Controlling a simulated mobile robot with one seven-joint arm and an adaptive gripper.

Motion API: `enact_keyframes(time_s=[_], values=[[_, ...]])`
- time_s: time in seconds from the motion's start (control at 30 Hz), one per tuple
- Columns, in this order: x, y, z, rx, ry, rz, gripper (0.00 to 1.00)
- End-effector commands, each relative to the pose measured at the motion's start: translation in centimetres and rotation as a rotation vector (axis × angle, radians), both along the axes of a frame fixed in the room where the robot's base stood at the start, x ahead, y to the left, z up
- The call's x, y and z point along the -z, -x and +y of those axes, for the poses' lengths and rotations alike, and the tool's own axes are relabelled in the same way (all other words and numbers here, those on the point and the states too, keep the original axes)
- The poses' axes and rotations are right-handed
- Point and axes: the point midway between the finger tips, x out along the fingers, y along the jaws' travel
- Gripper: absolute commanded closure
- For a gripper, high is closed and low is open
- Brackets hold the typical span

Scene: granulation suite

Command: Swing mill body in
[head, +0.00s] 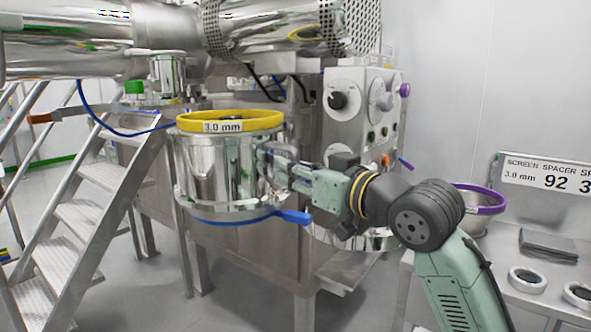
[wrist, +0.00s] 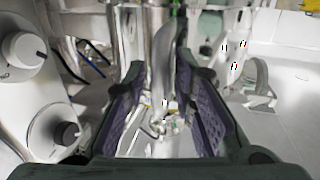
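The mill body (head: 215,170) is a shiny steel cylinder at the centre left of the head view. A yellow ring (head: 245,119) labelled 3.0 mm sits on its top, and a blue lever (head: 292,216) sticks out to the right at its bottom. My gripper (head: 267,160) is at the right side of the mill body. In the wrist view my gripper (wrist: 162,80) has its two purple-padded fingers apart. An upright curved steel bar (wrist: 164,45) shows between the fingertips. I see no clear contact between the pads and the bar; the head view hides this spot.
A control cabinet (head: 360,110) with knobs stands behind my gripper. Metal stairs (head: 80,205) are at the left. A steel pipe outlet (head: 167,75) hangs behind and above the mill body. At the right, a bench holds a purple-rimmed bowl (head: 480,208) and white rings (head: 527,280).

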Motion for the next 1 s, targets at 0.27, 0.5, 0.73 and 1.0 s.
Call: enact_keyframes(time_s=[0.27, 0.5, 0.73, 1.0], values=[[0.0, 0.02, -0.01, 0.0, 0.0, 0.0, 0.97], [0.0, 0.01, -0.02, 0.0, 0.0, 0.0, 1.0], [0.0, 0.0, -0.03, 0.0, 0.0, 0.0, 1.0], [0.0, 0.01, 0.02, 0.001, 0.0, 0.0, 1.0]])
